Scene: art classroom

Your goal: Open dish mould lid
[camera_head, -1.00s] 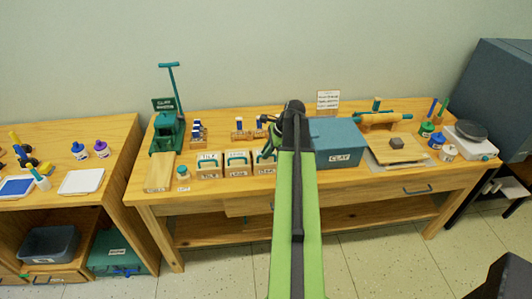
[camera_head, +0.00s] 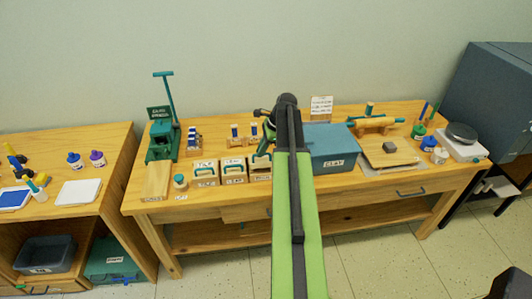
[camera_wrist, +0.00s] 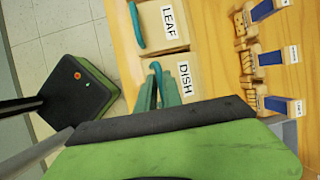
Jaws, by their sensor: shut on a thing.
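The dish mould (camera_wrist: 193,72) is a pale wooden box labelled DISH in the wrist view, with a teal handle (camera_wrist: 156,70) at its edge. In the head view the dish mould (camera_head: 260,174) is the right one of three boxes, partly hidden by my arm. My gripper (camera_wrist: 157,90) is at that handle, its teal fingers shut on it. How far the lid is raised I cannot tell.
The leaf mould (camera_wrist: 160,28) stands close beside the dish mould. A blue clay box (camera_head: 333,150) is right of my arm. Small blue-handled stamps in wooden holders (camera_wrist: 272,55) stand behind the moulds. A green press (camera_head: 162,135) is at the table's left end.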

